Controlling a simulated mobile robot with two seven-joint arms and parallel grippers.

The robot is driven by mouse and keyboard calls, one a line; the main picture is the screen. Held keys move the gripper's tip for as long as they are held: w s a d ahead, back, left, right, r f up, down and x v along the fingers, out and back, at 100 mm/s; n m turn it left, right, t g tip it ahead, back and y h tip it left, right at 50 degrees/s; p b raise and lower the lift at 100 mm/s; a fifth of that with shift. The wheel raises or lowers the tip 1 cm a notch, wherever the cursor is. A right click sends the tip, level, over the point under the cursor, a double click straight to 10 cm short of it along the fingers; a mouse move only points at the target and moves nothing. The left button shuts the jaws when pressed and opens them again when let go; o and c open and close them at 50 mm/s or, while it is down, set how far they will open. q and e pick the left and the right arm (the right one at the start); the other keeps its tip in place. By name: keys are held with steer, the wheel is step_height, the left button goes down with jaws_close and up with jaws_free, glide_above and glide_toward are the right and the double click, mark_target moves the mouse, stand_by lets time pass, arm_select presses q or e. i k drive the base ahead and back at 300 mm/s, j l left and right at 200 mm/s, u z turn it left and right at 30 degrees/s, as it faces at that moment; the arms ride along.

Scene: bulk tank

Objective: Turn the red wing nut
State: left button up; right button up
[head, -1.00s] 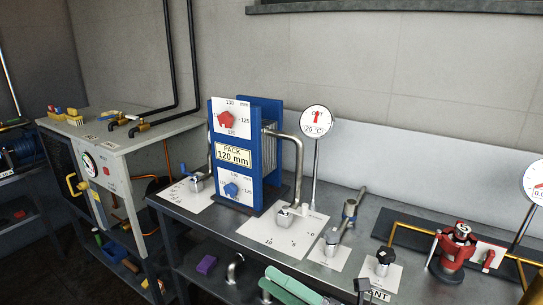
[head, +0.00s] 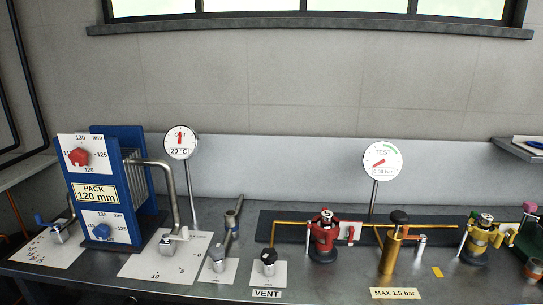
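The red wing nut (head: 78,157) sits on a white dial plate (head: 108,147) at the upper front of the blue plate pack (head: 122,190), at the left of the head view. The plate carries marks of 120, 125 and 130 mm. A blue wing nut (head: 102,231) sits on a similar dial lower on the same pack. A label between them reads "PACK 120 mm". Neither of my grippers shows in the head view.
A round 20 °C gauge (head: 180,142) stands right of the pack. Small valves, a red valve body (head: 324,238), a brass pump (head: 392,245), a yellow valve body (head: 482,240) and a TEST gauge (head: 382,161) line the grey bench (head: 215,285). A window sill (head: 310,25) runs above.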

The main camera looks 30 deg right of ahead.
mark_target(351, 233)
steer(key=z, duration=1.3)
